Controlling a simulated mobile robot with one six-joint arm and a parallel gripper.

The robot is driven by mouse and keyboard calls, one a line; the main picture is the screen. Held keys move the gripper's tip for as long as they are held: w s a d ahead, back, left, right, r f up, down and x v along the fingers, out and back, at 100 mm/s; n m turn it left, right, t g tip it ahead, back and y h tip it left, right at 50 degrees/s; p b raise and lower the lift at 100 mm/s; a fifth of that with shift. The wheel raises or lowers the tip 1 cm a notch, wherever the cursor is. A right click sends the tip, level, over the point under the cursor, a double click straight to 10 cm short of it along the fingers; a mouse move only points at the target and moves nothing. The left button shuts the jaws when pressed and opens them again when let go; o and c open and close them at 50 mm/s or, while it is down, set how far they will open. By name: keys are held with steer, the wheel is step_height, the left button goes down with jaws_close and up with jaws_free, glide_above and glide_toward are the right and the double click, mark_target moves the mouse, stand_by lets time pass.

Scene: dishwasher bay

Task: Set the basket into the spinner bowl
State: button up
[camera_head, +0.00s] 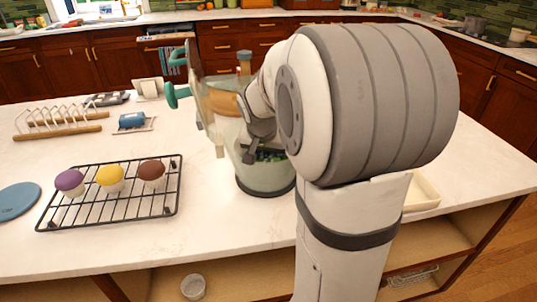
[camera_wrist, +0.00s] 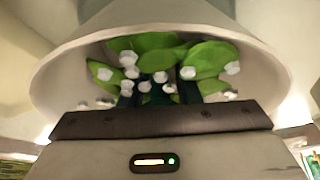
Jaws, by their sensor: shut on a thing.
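The spinner bowl (camera_head: 262,180) is a pale, translucent vessel with a dark base ring, upright on the white counter. My gripper (camera_head: 262,152) points down into its mouth, partly hidden by my arm. Green leaves show at the fingers. In the wrist view a pale, round, flaring wall, which I take for the basket (camera_wrist: 265,75), surrounds green leaves and small white pieces. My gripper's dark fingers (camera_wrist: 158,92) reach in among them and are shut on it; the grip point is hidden. I cannot tell whether the basket rests on the bowl's floor.
A black rack (camera_head: 120,205) with purple, yellow and brown-topped cups lies at left. A wooden-footed rack (camera_head: 58,125) and blue disc (camera_head: 18,200) lie farther left. Clear counter lies in front.

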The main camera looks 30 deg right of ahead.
steer(key=shift+f, duration=0.15)
steer(key=o, duration=1.6)
steer(key=shift+o, duration=0.2)
steer(key=shift+r+p, duration=1.9)
steer(key=shift+r, duration=1.15)
